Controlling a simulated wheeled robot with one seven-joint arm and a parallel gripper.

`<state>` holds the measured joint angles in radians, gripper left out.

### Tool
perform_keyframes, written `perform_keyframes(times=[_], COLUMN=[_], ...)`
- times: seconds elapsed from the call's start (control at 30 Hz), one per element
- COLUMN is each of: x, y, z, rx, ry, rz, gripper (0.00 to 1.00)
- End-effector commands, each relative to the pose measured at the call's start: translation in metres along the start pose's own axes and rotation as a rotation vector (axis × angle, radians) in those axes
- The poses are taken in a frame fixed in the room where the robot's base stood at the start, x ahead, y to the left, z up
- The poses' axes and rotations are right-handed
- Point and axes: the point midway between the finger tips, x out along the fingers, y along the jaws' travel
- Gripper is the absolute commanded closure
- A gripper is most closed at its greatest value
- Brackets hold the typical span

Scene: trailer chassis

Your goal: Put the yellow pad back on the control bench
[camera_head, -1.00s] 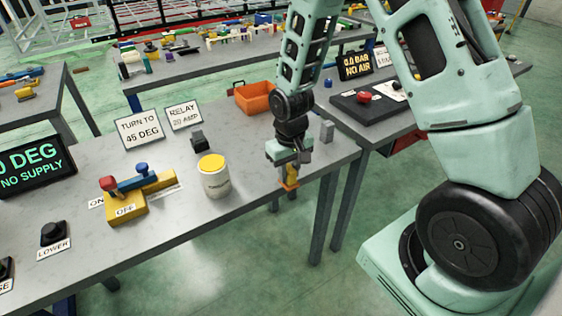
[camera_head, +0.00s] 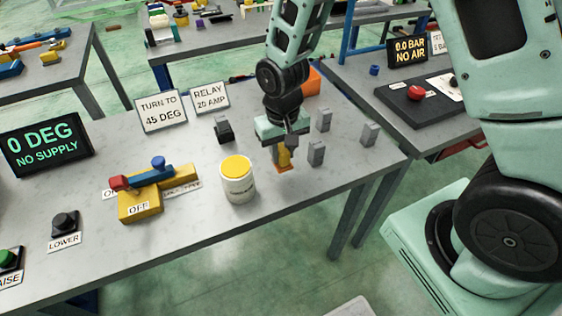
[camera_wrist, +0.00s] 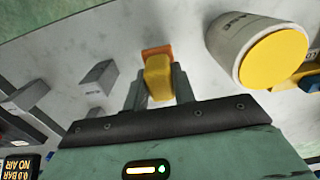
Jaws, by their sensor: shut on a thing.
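The yellow pad (camera_head: 284,155), a small yellow block with an orange end, is between the fingers of my gripper (camera_head: 283,148). In the wrist view the yellow pad (camera_wrist: 158,78) sits between both fingers of my gripper (camera_wrist: 157,88), which is shut on it. The pad is upright, over the right part of the control bench (camera_head: 215,220). I cannot tell whether its orange end touches the bench top. A white pot with a yellow lid (camera_head: 238,185) stands to its left, apart from it.
Grey blocks (camera_head: 317,152) (camera_head: 370,133) stand just right of my gripper. A black relay (camera_head: 224,130) is to the left. A yellow switch unit (camera_head: 140,205) is further left. An orange bin (camera_head: 313,82) is partly hidden behind my arm. The bench's front strip is clear.

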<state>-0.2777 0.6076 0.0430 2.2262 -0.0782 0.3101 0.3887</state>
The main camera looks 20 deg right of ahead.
Motion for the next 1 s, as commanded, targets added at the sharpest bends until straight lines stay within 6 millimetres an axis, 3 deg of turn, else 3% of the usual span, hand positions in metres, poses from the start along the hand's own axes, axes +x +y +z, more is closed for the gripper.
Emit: perform_keyframes(times=[0.4, 0.87, 0.9, 0.93, 1.0], x=[0.044, 0.053, 0.052, 0.052, 0.052], y=[0.000, 0.000, 0.000, 0.000, 0.000], z=[0.000, -0.001, -0.001, -0.001, -0.001], rx=[-0.002, -0.002, -0.002, -0.002, -0.002], ry=[-0.001, 0.002, 0.002, 0.002, 0.002], rz=[0.000, 0.000, 0.000, 0.000, 0.000], gripper=[0.95, 0.95, 0.63, 0.55, 0.52])
